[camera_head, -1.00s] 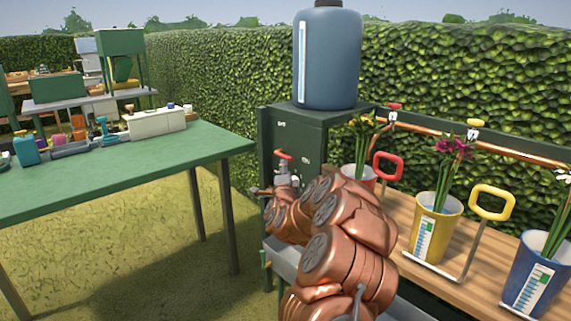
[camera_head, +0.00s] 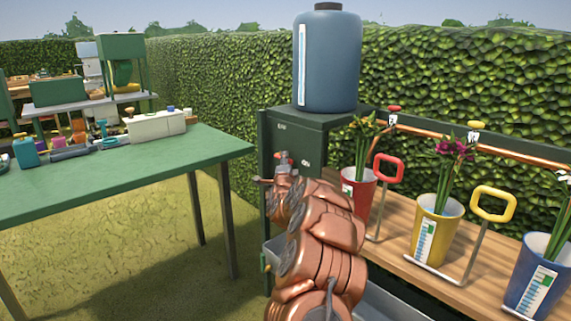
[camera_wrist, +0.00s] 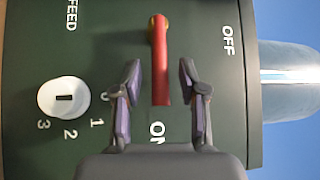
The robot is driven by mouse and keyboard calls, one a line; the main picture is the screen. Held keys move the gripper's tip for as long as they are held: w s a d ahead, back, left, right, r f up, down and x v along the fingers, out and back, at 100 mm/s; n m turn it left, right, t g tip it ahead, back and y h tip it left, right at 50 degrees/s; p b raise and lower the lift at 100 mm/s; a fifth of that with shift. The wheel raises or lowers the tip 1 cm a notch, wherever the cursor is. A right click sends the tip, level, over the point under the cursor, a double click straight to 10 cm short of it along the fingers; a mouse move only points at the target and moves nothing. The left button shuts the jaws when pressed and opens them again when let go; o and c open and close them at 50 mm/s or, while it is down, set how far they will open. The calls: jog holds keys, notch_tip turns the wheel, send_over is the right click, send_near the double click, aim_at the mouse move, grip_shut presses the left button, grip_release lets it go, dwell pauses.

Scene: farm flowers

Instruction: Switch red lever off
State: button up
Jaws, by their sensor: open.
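The red lever (camera_wrist: 160,60) is on a dark green panel (camera_wrist: 100,40) in the wrist view. It hangs from a brass pivot at the top of the picture, and its free end points down toward the ON label (camera_wrist: 156,132). The OFF label (camera_wrist: 228,40) is to the upper right. My gripper (camera_wrist: 160,76) is open, with one finger on each side of the lever and a visible gap on both sides. In the head view my gripper (camera_head: 283,172) is at the front of the green cabinet (camera_head: 318,135), and the lever is mostly hidden there.
A white dial (camera_wrist: 64,99) is left of the lever. A blue tank (camera_head: 328,65) stands on the cabinet. Red, yellow (camera_head: 437,232) and blue flower pots stand on the wooden bench at right. A green table (camera_head: 130,155) is at left, with grass between.

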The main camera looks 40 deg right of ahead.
jog(key=shift+c, duration=0.2)
grip_shut()
dwell(0.6)
